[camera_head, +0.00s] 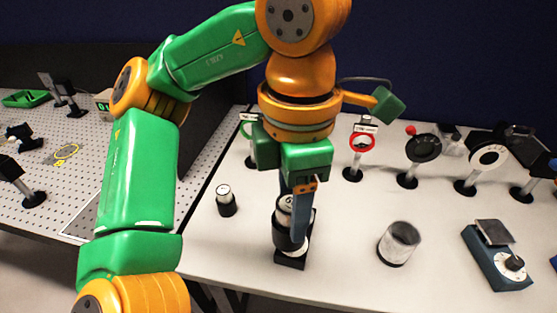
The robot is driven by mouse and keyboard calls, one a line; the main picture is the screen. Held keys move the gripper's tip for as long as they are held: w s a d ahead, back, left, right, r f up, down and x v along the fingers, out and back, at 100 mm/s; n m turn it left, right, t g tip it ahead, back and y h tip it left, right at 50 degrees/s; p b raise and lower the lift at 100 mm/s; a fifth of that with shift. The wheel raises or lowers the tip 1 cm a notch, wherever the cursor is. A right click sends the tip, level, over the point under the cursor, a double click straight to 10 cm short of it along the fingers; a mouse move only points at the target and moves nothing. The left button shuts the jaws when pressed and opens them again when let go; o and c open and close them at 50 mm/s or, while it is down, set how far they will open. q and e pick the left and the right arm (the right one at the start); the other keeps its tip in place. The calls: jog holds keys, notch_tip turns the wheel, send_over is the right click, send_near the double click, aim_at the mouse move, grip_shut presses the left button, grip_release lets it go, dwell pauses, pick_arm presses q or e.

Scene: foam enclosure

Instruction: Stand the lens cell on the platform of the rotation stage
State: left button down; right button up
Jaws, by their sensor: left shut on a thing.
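My left gripper (296,236) points down and is shut on the lens cell (285,215), a short upright cylinder with a silver upper part and a dark lower part. The gripper's finger hides part of the cell. My right gripper is not in view.
A small silver-and-black cylinder (226,204) stands to the left and a wider grey cylinder (398,243) to the right. A blue unit with a dial (497,258) sits at far right.

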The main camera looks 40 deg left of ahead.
pick_arm(q)
jog(key=w+a+f, duration=0.2)
jog(key=w+f, duration=0.2)
jog(key=w+a+f+p, duration=0.1)
jog(key=w+a+f, duration=0.1)
jog(key=w+f, duration=0.2)
jog(key=w+a+f, duration=0.2)
jog(key=w+f, duration=0.3)
jog(key=shift+a+p, duration=0.3)
jog(key=shift+a, duration=0.1)
jog(key=shift+f, duration=0.15)
jog(key=shift+f, duration=0.15)
jog(key=shift+c, duration=1)
grip_release()
